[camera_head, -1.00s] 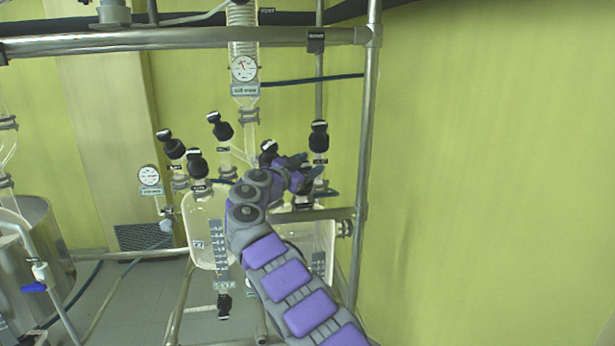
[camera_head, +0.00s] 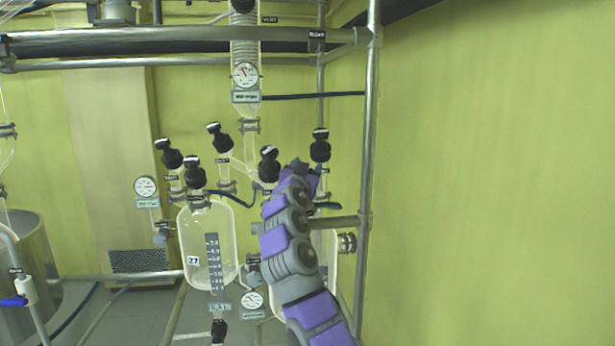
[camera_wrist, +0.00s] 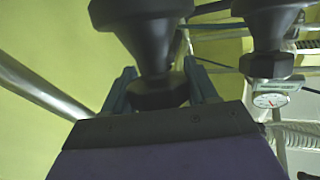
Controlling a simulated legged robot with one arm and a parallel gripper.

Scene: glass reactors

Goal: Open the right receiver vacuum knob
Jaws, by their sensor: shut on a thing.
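The right receiver's black vacuum knob (camera_head: 320,147) stands upright at the right end of the row of knobs in the head view. My gripper (camera_head: 307,175) is at its lower part, and my purple and grey forearm hides most of the right receiver (camera_head: 331,265). In the wrist view, the two fingers of my gripper (camera_wrist: 160,92) are shut on the dark knob (camera_wrist: 143,20) at its narrow end, one on each side. Its wider body fills the top of that view. The contact itself is partly hidden by the gripper body.
A neighbouring black knob (camera_head: 269,165) is close to the left of my gripper. The left glass receiver (camera_head: 225,245) hangs beside my arm. A metal upright (camera_head: 366,180) is close on the right, and a round gauge (camera_head: 245,75) is above. Beyond the upright is open room before the wall.

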